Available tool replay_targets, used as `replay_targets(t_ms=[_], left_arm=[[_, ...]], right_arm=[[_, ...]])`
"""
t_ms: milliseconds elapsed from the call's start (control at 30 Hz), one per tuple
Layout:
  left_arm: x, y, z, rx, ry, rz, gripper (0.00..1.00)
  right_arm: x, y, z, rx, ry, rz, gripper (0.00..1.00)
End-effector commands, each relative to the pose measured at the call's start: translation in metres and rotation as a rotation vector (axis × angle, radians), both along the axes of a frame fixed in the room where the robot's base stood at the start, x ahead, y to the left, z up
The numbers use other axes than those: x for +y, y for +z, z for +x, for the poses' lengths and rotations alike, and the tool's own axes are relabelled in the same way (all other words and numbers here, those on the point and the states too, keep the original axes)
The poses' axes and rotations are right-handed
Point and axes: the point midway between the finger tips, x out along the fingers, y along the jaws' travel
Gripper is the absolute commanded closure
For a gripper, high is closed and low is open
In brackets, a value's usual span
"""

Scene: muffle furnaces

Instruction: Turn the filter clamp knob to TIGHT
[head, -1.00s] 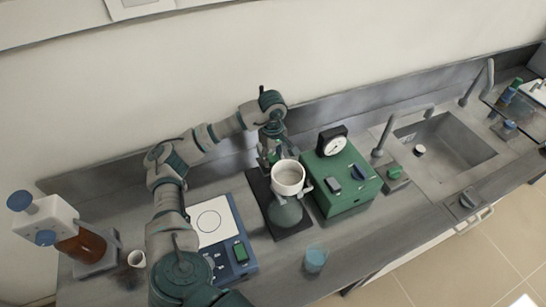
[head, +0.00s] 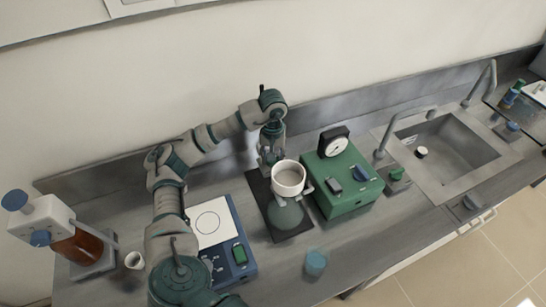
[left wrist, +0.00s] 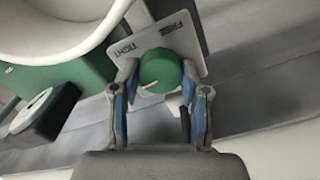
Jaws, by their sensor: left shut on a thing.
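The filter clamp knob (left wrist: 160,70) is round and green with a white pointer line. It sits in front of a white plate (left wrist: 150,43) lettered TIGHT and FREE. The pointer lies toward the left side of the knob, below the TIGHT lettering. My left gripper (left wrist: 158,92) is shut on the knob, one blue-padded finger on each side. In the head view my left gripper (head: 268,157) is behind the white filter funnel (head: 288,176), which sits above a greenish flask (head: 285,213); the knob is hidden there. My right gripper is not in view.
A green pump box (head: 345,198) with a gauge (head: 334,146) stands right of the flask. A hotplate (head: 210,222) is to the left, a blue beaker (head: 315,263) in front. The sink (head: 445,155) lies further right. A wall runs close behind.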

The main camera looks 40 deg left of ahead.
Motion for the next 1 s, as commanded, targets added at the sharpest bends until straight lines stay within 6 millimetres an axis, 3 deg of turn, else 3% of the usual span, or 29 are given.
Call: replay_targets(t_ms=[567, 600, 700, 1000], left_arm=[[0.001, 0.003, 0.002, -0.010, -0.029, 0.002, 0.90], [0.001, 0.003, 0.002, -0.010, -0.029, 0.002, 0.50], [0.001, 0.002, 0.002, -0.007, -0.030, 0.002, 0.30], [0.000, 0.002, 0.000, -0.003, -0.032, 0.001, 0.30]], right_arm=[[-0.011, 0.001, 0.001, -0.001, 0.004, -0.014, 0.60], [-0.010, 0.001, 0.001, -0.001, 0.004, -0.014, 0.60], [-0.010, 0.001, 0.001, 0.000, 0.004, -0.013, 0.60], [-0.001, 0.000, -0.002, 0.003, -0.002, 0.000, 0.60]])
